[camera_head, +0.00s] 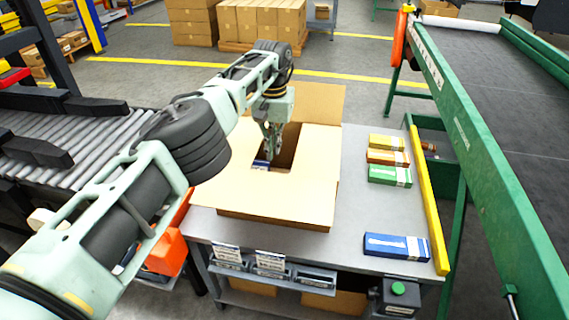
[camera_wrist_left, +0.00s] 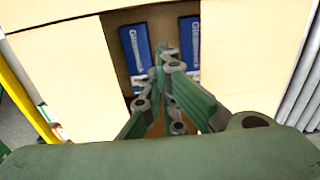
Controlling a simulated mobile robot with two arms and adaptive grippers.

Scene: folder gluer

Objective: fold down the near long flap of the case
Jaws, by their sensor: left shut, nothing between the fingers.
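The open cardboard case (camera_head: 275,220) stands on the grey table. Its near long flap (camera_head: 265,205) spreads outward toward me, roughly level; part of it shows at the top of the left wrist view (camera_wrist_left: 150,12). The far long flap (camera_head: 318,103) stands up behind. The two short flaps lie folded inward, the right one (camera_head: 318,145) and the left one (camera_head: 235,145), with a gap between them. Blue boxes (camera_wrist_left: 136,58) show inside through the gap. My left gripper (camera_head: 272,155) is shut and empty, pointing down over the gap. My right gripper is out of view.
To the right lie yellow (camera_head: 386,142), orange (camera_head: 386,157), green (camera_head: 389,175) and blue (camera_head: 396,246) boxes, beside a yellow rail (camera_head: 428,200). A green-framed belt conveyor (camera_head: 490,170) stands beyond. A roller conveyor (camera_head: 75,145) is at the left.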

